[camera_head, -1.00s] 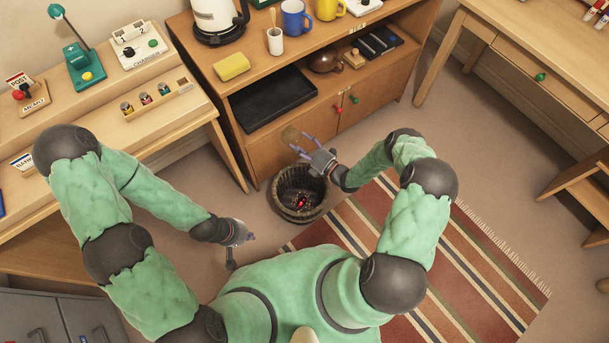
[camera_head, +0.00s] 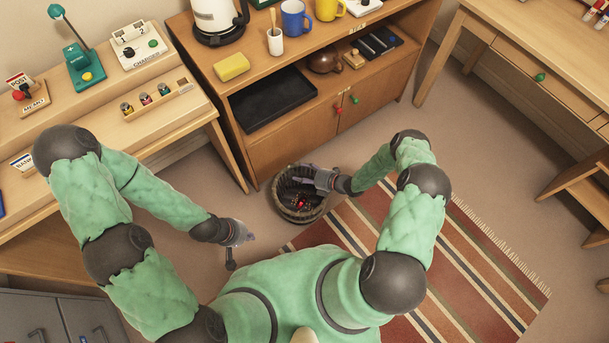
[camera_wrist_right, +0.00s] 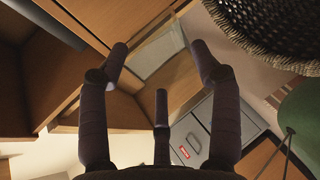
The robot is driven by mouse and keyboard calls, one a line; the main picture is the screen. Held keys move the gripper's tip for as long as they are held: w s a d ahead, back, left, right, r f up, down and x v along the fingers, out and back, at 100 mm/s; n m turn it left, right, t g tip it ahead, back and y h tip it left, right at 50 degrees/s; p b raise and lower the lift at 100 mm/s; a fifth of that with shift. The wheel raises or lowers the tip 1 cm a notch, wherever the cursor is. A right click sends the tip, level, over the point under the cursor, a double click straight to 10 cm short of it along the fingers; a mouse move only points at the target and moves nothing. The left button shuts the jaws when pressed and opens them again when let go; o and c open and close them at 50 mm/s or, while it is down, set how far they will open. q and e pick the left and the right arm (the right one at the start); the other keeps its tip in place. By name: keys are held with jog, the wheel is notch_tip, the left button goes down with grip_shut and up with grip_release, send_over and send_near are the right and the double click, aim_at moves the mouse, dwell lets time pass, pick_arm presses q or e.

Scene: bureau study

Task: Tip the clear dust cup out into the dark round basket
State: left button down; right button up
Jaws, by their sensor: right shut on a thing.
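The dark round basket (camera_head: 277,208) stands on the floor in front of the cabinet, with a few dark and red bits at its bottom. My right gripper (camera_head: 303,179) is over the basket's back right rim. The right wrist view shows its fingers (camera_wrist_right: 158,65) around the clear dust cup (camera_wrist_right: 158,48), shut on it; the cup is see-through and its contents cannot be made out. The basket's woven wall (camera_wrist_right: 270,40) shows at the upper right there. In the head view I cannot make out the cup. My left gripper (camera_head: 241,248) is empty with fingers spread, left of the basket.
The wooden cabinet (camera_head: 292,150) stands close behind the basket. A striped rug (camera_head: 440,260) lies to the right. A desk (camera_head: 165,135) is at the left and another (camera_head: 520,60) at the right.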

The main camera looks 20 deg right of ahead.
jog(key=shift+w+a+r+g+h, duration=0.1)
jog(key=shift+a+r+g+h, duration=0.1)
jog(key=shift+g+h, duration=0.35)
jog(key=shift+w+a+r+g+h, duration=0.1)
jog(key=shift+r+g+h, duration=0.05)
jog(key=shift+g+h, duration=0.4)
jog(key=shift+r+g+h+p, duration=0.3)
jog(key=shift+g+h+p, duration=0.3)
jog(key=shift+p, duration=0.1)
jog(key=g+h+p, duration=0.2)
jog(key=h, duration=0.1)
jog(key=shift+w+a+f+g, duration=0.1)
jog(key=shift+w+a+g, duration=0.1)
jog(key=shift+g, duration=0.1)
jog(key=shift+w+a+g+h, duration=0.1)
jog(key=shift+g+h, duration=0.4)
jog(key=shift+w+a+f+g+h+b, duration=0.15)
jog(key=shift+g+h+b, duration=0.45)
jog(key=shift+b, duration=0.6)
jog(key=shift+h+b, duration=0.3)
jog(key=shift+b, duration=0.1)
jog(key=shift+g, duration=0.3)
jog(key=shift+r, duration=0.2)
